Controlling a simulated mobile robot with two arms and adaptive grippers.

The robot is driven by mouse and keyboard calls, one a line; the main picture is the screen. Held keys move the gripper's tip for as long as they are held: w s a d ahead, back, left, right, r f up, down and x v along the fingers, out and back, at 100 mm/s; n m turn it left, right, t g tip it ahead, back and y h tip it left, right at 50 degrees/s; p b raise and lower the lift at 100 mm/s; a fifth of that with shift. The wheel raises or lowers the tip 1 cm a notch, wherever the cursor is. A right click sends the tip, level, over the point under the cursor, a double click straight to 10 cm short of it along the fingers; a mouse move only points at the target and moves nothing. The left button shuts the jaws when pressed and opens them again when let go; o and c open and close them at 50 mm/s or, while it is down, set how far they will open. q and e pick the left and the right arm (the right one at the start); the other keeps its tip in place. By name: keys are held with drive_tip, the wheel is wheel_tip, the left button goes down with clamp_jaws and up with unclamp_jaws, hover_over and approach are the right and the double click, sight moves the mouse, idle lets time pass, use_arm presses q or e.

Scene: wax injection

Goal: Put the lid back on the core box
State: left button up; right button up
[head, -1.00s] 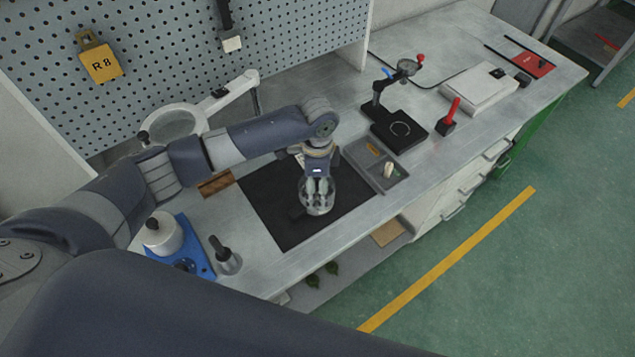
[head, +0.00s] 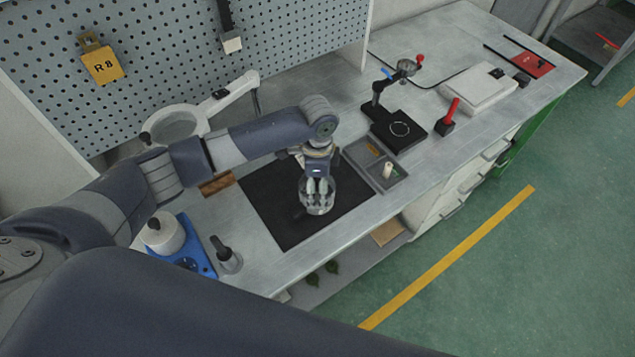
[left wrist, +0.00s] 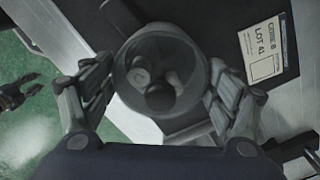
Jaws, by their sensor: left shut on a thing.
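My left gripper (head: 318,190) is over the black mat, its fingers pointing down. It is shut on a clear round piece, which looks like the lid (left wrist: 155,48); in the left wrist view it lies between the two fingers. A dark round shape and a pale ring show through it. The clear walls below the fingers in the head view look like the core box (head: 317,208). I cannot tell whether lid and box touch. A dark two-pronged shape (left wrist: 18,95) in the left wrist view may be my right gripper; its state is unclear.
The black mat (head: 275,222) has bare space around the clear piece. A grey compartment tray (head: 400,178) borders its right side. A blue stand (head: 200,251) and a grey-black tool (head: 228,258) are at left. A printed label (left wrist: 265,52) reads "CORE B LOT 41".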

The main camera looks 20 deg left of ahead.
use_arm(q)
drive_tip(key=shift+f+p, duration=0.1)
drive_tip(key=shift+p, duration=0.2)
idle(0.7)
drive_tip(key=shift+p, duration=0.4)
drive_tip(key=shift+f, duration=0.1)
idle(0.4)
drive_tip(key=o, duration=1.2)
drive_tip(key=shift+c, duration=0.2)
